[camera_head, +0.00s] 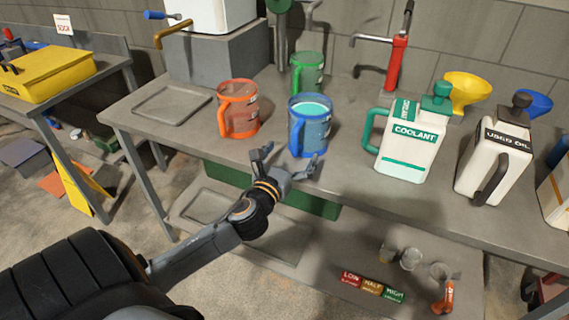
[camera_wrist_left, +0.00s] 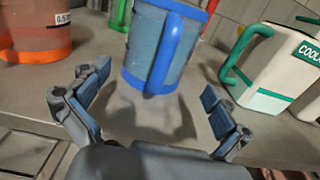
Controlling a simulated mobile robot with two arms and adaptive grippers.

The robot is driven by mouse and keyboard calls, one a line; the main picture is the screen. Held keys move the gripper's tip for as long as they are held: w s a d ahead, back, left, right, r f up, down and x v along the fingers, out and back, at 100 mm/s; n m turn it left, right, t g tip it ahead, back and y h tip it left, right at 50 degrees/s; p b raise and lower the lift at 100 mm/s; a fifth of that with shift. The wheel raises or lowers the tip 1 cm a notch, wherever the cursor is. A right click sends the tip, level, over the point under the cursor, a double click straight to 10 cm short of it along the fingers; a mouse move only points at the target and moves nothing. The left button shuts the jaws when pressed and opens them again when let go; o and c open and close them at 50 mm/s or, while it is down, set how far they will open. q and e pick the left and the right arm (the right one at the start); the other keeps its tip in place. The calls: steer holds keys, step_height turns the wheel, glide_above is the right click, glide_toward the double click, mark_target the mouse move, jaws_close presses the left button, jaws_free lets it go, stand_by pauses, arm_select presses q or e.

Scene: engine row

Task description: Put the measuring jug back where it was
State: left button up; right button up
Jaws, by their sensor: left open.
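Three measuring jugs stand upright on the grey bench: an orange one (camera_head: 238,108), a green one (camera_head: 307,72) behind, and a blue one (camera_head: 310,132) with pale teal liquid near the front edge. My left gripper (camera_head: 292,154) is open and empty just in front of the blue jug, its fingers pointing at it. In the left wrist view the blue jug (camera_wrist_left: 150,50) stands beyond the open fingers, its handle facing me, apart from both. The orange jug (camera_wrist_left: 35,28) is at the left there. My right gripper is not in view.
A white coolant container (camera_head: 408,150) and a used oil container (camera_head: 492,160) stand right of the blue jug. A shallow grey tray (camera_head: 172,104) sits at the bench's left. A red pump (camera_head: 397,62) and yellow funnel (camera_head: 465,88) are behind.

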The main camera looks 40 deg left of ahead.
arm_select(q)
steer(key=v, duration=0.5)
steer(key=shift+s, duration=0.2)
stand_by(0.3)
